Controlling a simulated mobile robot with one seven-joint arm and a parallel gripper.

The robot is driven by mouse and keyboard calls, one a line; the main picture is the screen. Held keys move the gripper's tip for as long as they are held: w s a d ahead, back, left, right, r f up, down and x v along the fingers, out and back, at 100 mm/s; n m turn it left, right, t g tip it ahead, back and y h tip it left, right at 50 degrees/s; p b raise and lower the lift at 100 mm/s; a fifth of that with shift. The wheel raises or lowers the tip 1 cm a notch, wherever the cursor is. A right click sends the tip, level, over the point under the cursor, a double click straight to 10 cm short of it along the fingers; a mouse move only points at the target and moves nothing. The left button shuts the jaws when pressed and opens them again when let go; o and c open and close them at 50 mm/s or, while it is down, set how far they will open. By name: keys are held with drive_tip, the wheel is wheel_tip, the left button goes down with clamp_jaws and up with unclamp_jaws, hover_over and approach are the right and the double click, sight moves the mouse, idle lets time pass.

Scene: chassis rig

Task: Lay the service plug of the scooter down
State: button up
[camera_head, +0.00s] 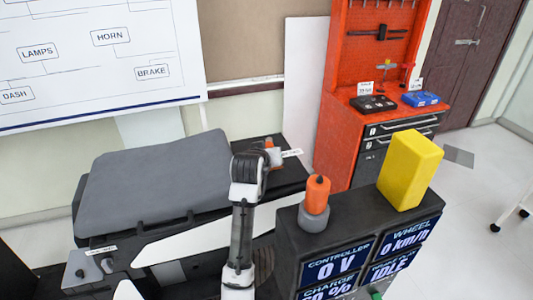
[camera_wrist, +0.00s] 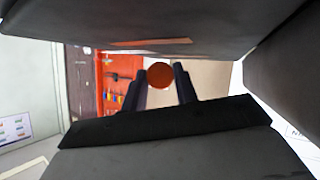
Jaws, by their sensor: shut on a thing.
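The service plug (camera_head: 274,157) is a small orange piece at the rear edge of the scooter's dark deck, beside the grey seat (camera_head: 150,175). My gripper (camera_head: 270,148) is shut on it, mostly hidden behind my own wrist in the head view. In the wrist view the plug (camera_wrist: 160,75) shows as a round orange-red end between my two dark fingers (camera_wrist: 160,88). Whether the plug is seated in a socket or clear of it I cannot tell. A small white label (camera_head: 292,153) lies just right of it.
A dark display console (camera_head: 345,225) stands at the front right, with an orange-topped knob (camera_head: 316,195) and a yellow block (camera_head: 410,170) on top. The red tool bench (camera_head: 335,130) is behind. A white board (camera_head: 300,90) leans on the wall.

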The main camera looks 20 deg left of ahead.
drive_tip(key=shift+f, duration=0.6)
drive_tip(key=o, duration=1)
drive_tip(key=shift+f, duration=0.1)
